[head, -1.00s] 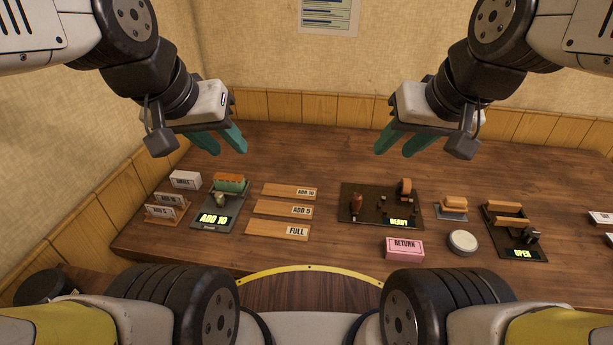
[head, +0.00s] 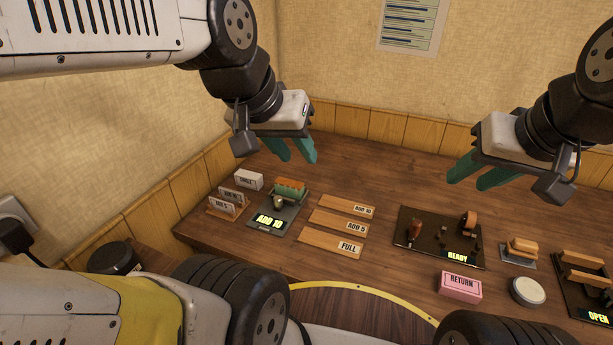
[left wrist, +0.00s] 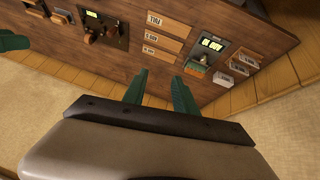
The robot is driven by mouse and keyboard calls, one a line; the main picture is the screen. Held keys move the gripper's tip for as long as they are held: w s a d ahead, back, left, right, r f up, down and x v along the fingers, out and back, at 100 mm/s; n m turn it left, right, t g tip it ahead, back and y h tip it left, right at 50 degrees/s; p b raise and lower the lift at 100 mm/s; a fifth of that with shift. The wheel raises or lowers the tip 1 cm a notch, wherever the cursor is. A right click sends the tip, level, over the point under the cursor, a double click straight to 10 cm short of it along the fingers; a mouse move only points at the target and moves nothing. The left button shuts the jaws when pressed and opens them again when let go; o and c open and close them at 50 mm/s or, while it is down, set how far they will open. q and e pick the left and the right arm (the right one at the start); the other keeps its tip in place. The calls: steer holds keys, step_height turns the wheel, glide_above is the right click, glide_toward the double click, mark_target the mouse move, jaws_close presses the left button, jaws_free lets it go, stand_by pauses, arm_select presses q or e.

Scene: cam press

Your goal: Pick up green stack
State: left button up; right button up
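A small green stack with an orange top (head: 289,190) sits at the back of a dark device (head: 291,217) whose display reads "ADD 10". A small rounded knob stands in front of the stack. My left gripper (head: 294,153) is open and empty, above and behind the device. In the left wrist view its two green fingers (left wrist: 158,90) are apart with bare table between them, and the device (left wrist: 222,51) lies just right of them. The stack shows small there, near the right finger. My right gripper (head: 473,181) is open and empty above the table's back right.
Left of the device stand a white block (head: 249,180) and a rack of cards (head: 227,205). Right are wooden plates labelled ADD 10, ADD 5 and FULL (head: 331,241), a READY device (head: 440,240), a pink RETURN block (head: 459,287) and a round white tin (head: 528,291). The back middle table is clear.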

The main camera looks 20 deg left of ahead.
stand_by(0.4)
arm_select(q)
steer(key=o, duration=0.6)
steer(key=shift+w, duration=0.25)
steer(key=o, duration=0.7)
steer(key=w, duration=0.1)
steer(key=w+a, duration=0.1)
steer(key=w, duration=0.1)
steer(key=shift+w+g, duration=0.25)
steer(key=shift+g, duration=0.15)
steer(key=shift+o, duration=0.8)
steer(key=w+a+f+g, duration=0.1)
steer(key=w, duration=0.4)
steer(key=shift+w+a+f, duration=0.25)
steer(key=shift+w, duration=0.15)
steer(key=m+g+y, duration=0.1)
steer(key=g+y, duration=0.1)
steer(key=g, duration=0.2)
glide_above(289, 182)
steer(key=f, duration=2)
steer(key=shift+s+a+f, duration=0.1)
steer(key=shift+s+f, duration=0.15)
steer(key=shift+f, duration=0.05)
steer(key=shift+w+f, duration=0.2)
steer(key=shift+f, duration=3.95)
